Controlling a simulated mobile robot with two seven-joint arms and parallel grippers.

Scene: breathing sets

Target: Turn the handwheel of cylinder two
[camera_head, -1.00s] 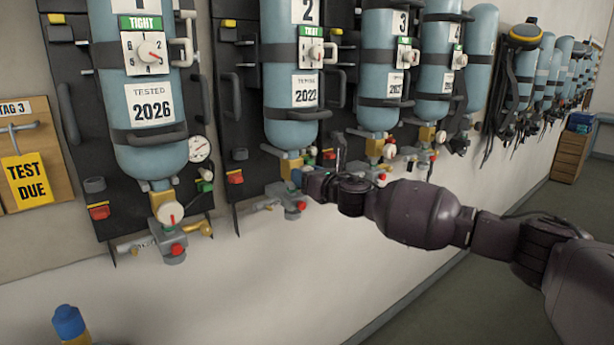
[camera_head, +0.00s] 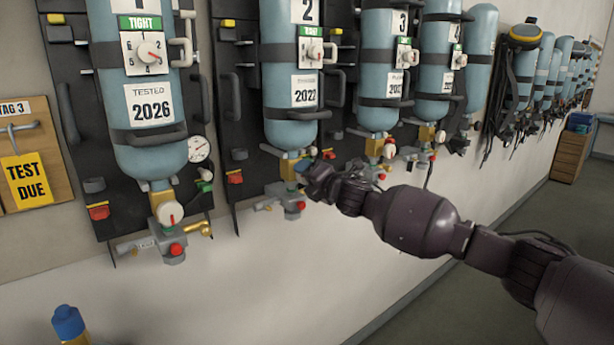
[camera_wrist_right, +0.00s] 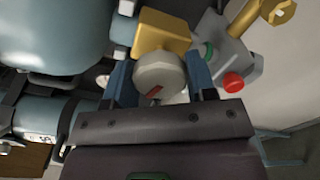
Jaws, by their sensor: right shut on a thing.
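Cylinder two (camera_head: 288,60) is a pale blue cylinder hung on a black backboard, with a "2" label and a "2022" tested tag. Its brass valve sits below its rounded bottom and shows in the right wrist view (camera_wrist_right: 163,30). The round whitish handwheel (camera_wrist_right: 160,75) with a red mark lies between the blue fingers of my right gripper (camera_wrist_right: 162,85), which is shut on it. In the head view my right gripper (camera_head: 312,180) covers the handwheel at the valve. My left gripper is not in view.
Cylinder one (camera_head: 148,150) hangs to the left with its own white handwheel (camera_head: 170,212). Cylinder three (camera_head: 381,100) and others line the wall to the right. A red-capped grey block (camera_head: 287,203) sits just below cylinder two's valve. The wall below is bare.

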